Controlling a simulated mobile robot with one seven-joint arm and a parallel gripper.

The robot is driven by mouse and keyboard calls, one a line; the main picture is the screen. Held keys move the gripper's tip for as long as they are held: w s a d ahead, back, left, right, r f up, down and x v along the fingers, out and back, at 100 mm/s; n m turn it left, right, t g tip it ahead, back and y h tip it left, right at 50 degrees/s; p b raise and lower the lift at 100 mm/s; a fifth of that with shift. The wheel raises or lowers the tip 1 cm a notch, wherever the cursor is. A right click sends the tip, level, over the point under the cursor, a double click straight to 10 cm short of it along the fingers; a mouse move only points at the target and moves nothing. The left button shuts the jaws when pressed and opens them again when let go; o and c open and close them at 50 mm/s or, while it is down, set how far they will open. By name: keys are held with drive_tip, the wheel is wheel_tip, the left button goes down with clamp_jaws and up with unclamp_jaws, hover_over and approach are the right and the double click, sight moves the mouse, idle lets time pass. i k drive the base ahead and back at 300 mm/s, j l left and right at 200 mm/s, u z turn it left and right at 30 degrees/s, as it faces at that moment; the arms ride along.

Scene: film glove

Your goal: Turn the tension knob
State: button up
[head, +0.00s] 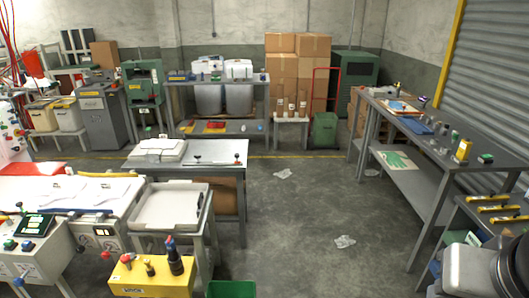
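I cannot tell which part is the tension knob. Several small knobs and buttons show at the lower left. A grey control box (30,258) carries coloured buttons and a small dark panel with a green display (35,225). My gripper is not in view; only a white and black part of my arm shows at the lower right corner.
A white-topped stand (170,207) and a grey table (215,150) stand behind the yellow box. A long grey workbench (420,150) lines the right side. Crumpled clear film (345,241) lies on the floor.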

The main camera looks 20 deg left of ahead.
sight(105, 255)
drive_tip(key=u, duration=2.25)
drive_tip(key=i+j, duration=0.3)
drive_tip(key=i, duration=0.2)
drive_tip(key=i+j, duration=0.3)
drive_tip(key=i, duration=0.15)
drive_tip(key=i+j+u, duration=0.1)
drive_tip(key=i+j, duration=0.2)
drive_tip(key=i, duration=0.2)
drive_tip(key=i+j, duration=0.3)
drive_tip(key=i, duration=0.2)
drive_tip(key=i+j, duration=0.25)
drive_tip(key=i, duration=0.25)
drive_tip(key=j+u, duration=0.05)
